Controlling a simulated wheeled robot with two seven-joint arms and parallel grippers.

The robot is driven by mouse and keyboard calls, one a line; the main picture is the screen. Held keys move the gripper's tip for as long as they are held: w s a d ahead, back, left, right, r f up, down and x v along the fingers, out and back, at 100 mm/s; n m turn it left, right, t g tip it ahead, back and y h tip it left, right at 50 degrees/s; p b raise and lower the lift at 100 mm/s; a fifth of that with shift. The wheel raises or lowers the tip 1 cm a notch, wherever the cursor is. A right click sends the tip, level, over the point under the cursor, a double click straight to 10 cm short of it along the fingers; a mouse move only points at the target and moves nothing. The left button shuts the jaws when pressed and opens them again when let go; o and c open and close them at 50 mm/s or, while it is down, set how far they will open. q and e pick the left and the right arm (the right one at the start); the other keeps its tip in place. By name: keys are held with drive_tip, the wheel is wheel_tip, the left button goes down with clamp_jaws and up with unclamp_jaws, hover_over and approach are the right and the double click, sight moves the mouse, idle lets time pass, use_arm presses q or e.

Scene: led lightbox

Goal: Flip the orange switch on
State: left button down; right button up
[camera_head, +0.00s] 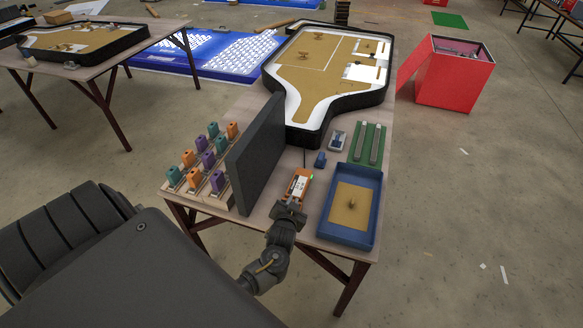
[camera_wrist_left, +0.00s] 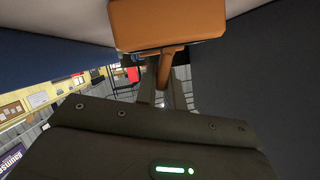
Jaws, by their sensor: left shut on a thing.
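The orange switch (camera_head: 299,184) is a small orange box with a pale top panel. It lies on the wooden table between the dark upright panel and the blue tray, with a small green spot at its far right corner. My left gripper (camera_head: 289,211) is at its near end. In the left wrist view the orange body (camera_wrist_left: 168,25) fills the top middle, and an orange lever (camera_wrist_left: 165,68) hangs from it. My left gripper's fingers (camera_wrist_left: 164,92) are shut on this lever. Their exact contact is partly dark. My right gripper is not in view.
A tall dark panel (camera_head: 257,150) stands close left of the switch, with several coloured blocks (camera_head: 205,158) behind it. A blue tray (camera_head: 343,238) is close on the right. A small blue part (camera_head: 320,159) and a green board (camera_head: 357,154) lie beyond.

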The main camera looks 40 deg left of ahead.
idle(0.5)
use_arm(q)
drive_tip(key=c, duration=1.5)
unclamp_jaws()
drive_tip(key=shift+w, duration=0.1)
drive_tip(key=b+v, duration=0.1)
drive_tip(key=v, duration=1)
drive_tip(key=shift+w+f, duration=0.1)
